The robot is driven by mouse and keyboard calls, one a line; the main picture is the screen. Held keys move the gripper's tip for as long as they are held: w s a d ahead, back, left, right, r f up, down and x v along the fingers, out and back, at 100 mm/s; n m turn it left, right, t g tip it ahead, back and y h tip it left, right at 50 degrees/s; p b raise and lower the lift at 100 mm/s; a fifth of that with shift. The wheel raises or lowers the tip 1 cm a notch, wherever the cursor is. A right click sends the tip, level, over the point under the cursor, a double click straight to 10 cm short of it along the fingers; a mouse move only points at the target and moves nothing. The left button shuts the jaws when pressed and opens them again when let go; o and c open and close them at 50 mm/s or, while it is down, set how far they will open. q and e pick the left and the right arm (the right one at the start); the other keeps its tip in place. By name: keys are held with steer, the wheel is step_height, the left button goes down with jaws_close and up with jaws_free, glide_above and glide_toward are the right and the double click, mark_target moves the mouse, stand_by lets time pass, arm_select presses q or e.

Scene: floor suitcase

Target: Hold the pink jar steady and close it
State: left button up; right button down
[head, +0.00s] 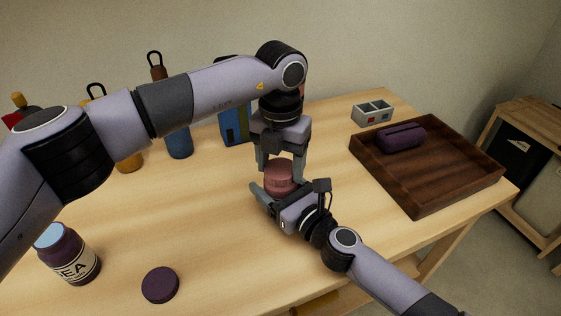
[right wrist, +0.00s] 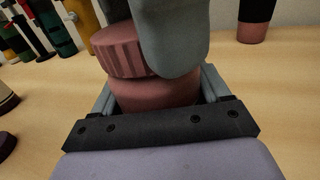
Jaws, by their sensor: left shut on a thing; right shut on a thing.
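The pink jar (head: 281,190) stands upright on the wooden table, near its middle. My right gripper (head: 284,194) is shut around its body, which also shows in the right wrist view (right wrist: 155,93). The ribbed pink lid (head: 279,174) is at the jar's mouth. In the right wrist view the lid (right wrist: 122,52) looks slightly tilted against the body. My left gripper (head: 280,168) points down from above, shut on the lid. One of its grey fingers hides part of the lid and rim, so I cannot tell how the lid sits.
A purple jar labelled TEA (head: 68,255) and a dark purple lid (head: 160,285) are at front left. Bottles (head: 178,142) and a blue box (head: 234,125) stand behind my left arm. A brown tray (head: 440,195) holding a purple case (head: 401,137) and a grey caddy (head: 372,115) are right.

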arm_select(q)
steer(key=m, duration=0.5)
steer(key=o, duration=1.2)
steer(key=shift+o, duration=0.2)
step_height(320, 180, up, 12)
arm_select(e)
jaws_free()
